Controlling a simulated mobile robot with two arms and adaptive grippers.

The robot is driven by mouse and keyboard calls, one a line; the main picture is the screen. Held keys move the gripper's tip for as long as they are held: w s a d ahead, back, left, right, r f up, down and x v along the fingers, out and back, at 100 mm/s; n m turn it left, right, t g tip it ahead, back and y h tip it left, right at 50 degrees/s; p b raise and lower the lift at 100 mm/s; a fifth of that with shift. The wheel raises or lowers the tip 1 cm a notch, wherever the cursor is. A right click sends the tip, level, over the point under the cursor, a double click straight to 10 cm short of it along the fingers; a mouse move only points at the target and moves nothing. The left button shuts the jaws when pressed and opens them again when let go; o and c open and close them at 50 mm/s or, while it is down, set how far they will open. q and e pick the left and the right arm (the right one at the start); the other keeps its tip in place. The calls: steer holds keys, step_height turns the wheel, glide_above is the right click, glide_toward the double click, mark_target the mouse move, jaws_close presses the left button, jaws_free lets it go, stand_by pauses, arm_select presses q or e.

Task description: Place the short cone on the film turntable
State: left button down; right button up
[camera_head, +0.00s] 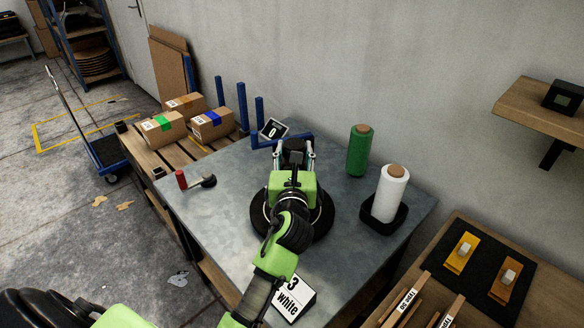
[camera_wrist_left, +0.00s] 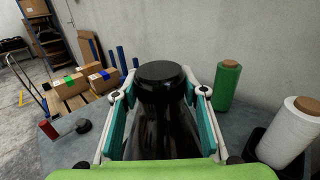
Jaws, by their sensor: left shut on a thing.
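My left gripper (camera_head: 293,156) is shut on the short cone, a glossy black tapered piece. The cone's dark top (camera_head: 293,146) shows between the fingers in the head view. In the left wrist view the cone (camera_wrist_left: 165,125) stands between the teal finger pads, its wide end hidden by the green gripper body. The film turntable, a round black disc (camera_head: 322,216) on the grey metal table, shows around and under my left wrist in the head view. I cannot tell whether the cone touches anything below. My right gripper is not in view.
A green film roll (camera_head: 359,150) and a white roll (camera_head: 391,192) in a black tray (camera_head: 384,221) stand at right. A red-handled tool (camera_head: 194,181) lies at left. A sign reading 0 (camera_head: 272,129) and a blue bracket (camera_head: 262,138) are behind. Another sign (camera_head: 293,299) is in front.

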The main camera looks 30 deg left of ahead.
arm_select(q)
steer(key=w+f, duration=0.1)
steer(key=w+a+f, duration=0.1)
steer(key=f, duration=0.1)
steer(key=w+a+f+b, duration=0.1)
steer(key=shift+f, duration=0.25)
steer(key=f, duration=0.1)
steer(key=f+b, duration=0.1)
steer(key=f, duration=0.1)
steer(key=shift+w+a+f, duration=0.1)
steer(key=shift+w+f, duration=0.1)
steer(key=shift+f, duration=0.1)
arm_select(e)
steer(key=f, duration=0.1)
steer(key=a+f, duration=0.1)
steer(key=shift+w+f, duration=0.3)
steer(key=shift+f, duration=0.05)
arm_select(q)
steer(key=shift+f, duration=0.1)
steer(key=c, duration=1.3)
jaws_free()
steer(key=shift+f, duration=0.1)
steer(key=shift+o, duration=0.2)
steer(key=shift+s, duration=0.1)
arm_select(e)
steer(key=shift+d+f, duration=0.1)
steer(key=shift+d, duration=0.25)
